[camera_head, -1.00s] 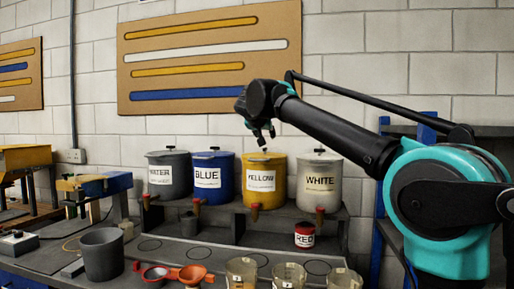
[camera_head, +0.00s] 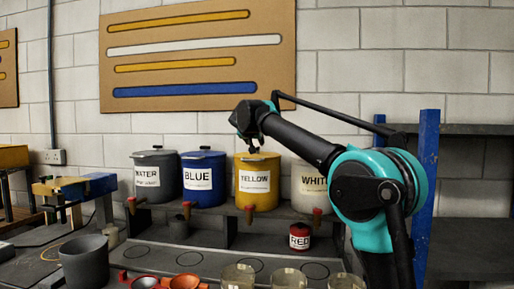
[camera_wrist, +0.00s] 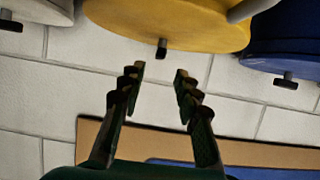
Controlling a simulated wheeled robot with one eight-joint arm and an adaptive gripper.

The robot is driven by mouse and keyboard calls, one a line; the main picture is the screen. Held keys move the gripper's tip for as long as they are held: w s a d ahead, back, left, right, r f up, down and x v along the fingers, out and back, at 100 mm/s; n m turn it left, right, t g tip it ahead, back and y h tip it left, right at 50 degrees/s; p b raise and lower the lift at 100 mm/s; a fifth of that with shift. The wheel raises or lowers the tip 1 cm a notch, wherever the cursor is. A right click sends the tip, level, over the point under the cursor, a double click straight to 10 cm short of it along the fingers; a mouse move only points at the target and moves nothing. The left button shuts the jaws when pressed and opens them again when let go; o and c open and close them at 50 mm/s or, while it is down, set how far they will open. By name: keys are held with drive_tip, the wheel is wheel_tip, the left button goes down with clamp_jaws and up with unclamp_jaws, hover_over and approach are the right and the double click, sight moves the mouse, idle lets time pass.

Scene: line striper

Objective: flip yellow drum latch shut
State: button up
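The yellow drum (camera_head: 256,190) stands on the grey shelf between the blue drum and the white drum. Its lid (camera_wrist: 190,22) fills the upper middle of the wrist view, which looks inverted. A small dark latch (camera_wrist: 161,48) sticks out at the lid's edge. My gripper (camera_head: 254,147) is just above the yellow drum's top and covers the latch area in the head view. In the wrist view my gripper (camera_wrist: 157,71) is open and empty, its two fingers apart, with the latch just beyond the gap between the tips. I see no contact.
A blue drum (camera_head: 204,185), a grey water drum (camera_head: 156,179) and a white drum (camera_head: 308,200), partly behind my arm, stand alongside. A small red-labelled can (camera_head: 299,236) sits in front. Cups and a grey bucket (camera_head: 85,262) line the bench. A striped board (camera_head: 285,75) hangs behind.

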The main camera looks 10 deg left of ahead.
sight(258, 150)
drive_tip(key=x, duration=0.6)
drive_tip(key=shift+w+f, duration=0.1)
drive_tip(key=shift+f, duration=0.05)
clamp_jaws()
